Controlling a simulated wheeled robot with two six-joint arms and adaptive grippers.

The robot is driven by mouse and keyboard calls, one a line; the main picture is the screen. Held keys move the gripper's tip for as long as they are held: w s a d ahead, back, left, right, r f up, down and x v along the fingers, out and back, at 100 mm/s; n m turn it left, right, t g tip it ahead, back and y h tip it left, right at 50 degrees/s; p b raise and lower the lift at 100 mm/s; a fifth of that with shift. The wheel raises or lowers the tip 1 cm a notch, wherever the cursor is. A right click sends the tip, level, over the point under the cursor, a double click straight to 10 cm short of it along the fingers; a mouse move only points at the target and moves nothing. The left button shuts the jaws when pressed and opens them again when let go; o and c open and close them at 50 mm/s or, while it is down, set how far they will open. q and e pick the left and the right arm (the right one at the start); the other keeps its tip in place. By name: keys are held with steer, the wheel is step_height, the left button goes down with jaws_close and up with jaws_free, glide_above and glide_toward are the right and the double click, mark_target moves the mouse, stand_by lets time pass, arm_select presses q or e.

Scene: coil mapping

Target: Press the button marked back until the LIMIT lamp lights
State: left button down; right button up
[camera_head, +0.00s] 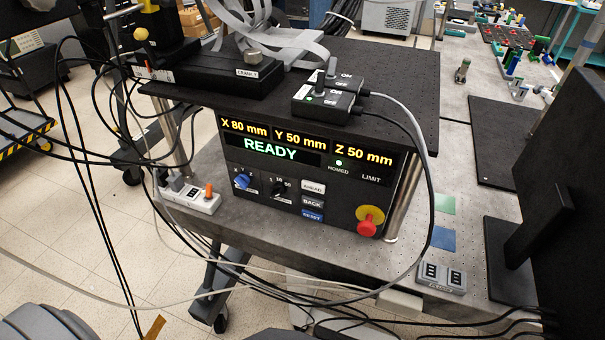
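The control box (275,208) faces me on the grey perforated table, under a black shelf. The HOMED lamp (338,162) glows green. The display (270,148) reads READY, X 80 mm, Y 50 mm, Z 50 mm. A blue knob (242,180) and a black knob (279,188) are left of the buttons. Neither gripper is in view.
A red stop knob (368,225) sticks out at the panel's lower right. Cables hang from two switch boxes (325,97) on the black shelf (390,90), one passing right of the panel. A power strip (190,196) lies at left. The space before the buttons looks clear.

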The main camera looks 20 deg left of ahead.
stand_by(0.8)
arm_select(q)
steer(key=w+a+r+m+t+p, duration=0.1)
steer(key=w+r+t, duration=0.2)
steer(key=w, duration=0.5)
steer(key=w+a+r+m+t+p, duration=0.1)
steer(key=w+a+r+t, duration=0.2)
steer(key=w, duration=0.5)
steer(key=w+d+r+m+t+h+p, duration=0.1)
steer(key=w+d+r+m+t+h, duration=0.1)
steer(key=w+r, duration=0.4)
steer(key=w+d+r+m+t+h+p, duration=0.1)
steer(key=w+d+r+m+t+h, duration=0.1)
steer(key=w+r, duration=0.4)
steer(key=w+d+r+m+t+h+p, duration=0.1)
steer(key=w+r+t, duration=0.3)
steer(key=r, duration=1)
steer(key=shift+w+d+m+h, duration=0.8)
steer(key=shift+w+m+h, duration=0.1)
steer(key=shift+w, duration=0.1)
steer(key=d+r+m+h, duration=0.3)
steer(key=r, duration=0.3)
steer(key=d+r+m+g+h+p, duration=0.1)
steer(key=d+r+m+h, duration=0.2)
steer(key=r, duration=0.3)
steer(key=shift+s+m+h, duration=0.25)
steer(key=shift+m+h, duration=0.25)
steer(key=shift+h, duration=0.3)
